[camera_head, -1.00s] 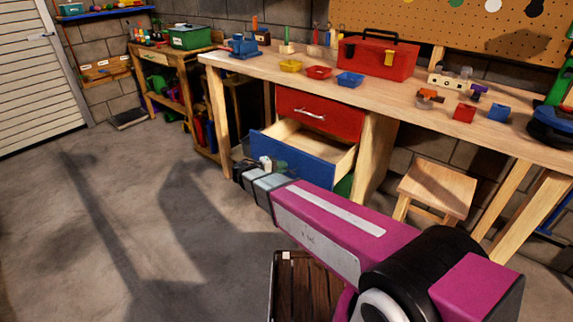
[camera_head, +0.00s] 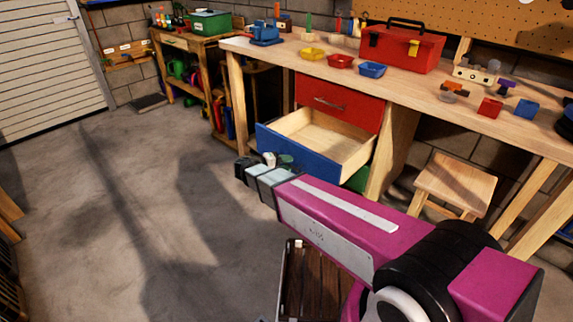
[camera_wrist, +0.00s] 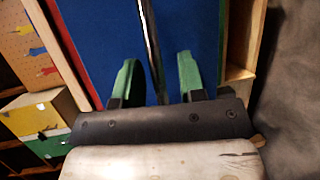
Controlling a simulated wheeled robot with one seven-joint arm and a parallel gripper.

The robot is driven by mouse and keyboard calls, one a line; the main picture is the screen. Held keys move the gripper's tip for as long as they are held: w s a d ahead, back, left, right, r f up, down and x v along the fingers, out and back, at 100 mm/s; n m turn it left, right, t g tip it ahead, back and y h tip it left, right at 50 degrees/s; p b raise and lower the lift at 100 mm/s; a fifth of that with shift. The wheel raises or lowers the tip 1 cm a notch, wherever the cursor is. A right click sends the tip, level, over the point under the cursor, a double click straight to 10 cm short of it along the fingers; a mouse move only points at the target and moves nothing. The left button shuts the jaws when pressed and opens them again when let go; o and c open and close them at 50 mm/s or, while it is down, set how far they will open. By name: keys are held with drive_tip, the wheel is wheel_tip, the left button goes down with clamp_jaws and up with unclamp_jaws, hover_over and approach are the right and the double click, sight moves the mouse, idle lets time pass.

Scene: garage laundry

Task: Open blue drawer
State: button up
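The blue drawer (camera_head: 300,152) is pulled well out from under the workbench, and its bare wooden inside shows in the head view. In the wrist view its blue front (camera_wrist: 95,45) fills the upper middle, with a metal handle bar (camera_wrist: 152,50) running down it. My gripper (camera_wrist: 158,75) is at this front, its two green fingers apart, one on each side of the bar. Gaps show between the fingers and the bar. In the head view my gripper (camera_head: 268,162) is low at the drawer front, partly hidden by my arm.
A shut red drawer (camera_head: 340,103) is above the blue one, and part of a green drawer (camera_head: 357,180) shows below. A wooden stool (camera_head: 455,185) stands to the right. Open concrete floor (camera_head: 130,200) lies to the left. A red toolbox (camera_head: 400,48) stands on the workbench (camera_head: 430,88).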

drive_tip(key=v, duration=1)
drive_tip(key=shift+s+a, duration=0.25)
drive_tip(key=shift+a, duration=0.1)
drive_tip(key=shift+a, duration=0.1)
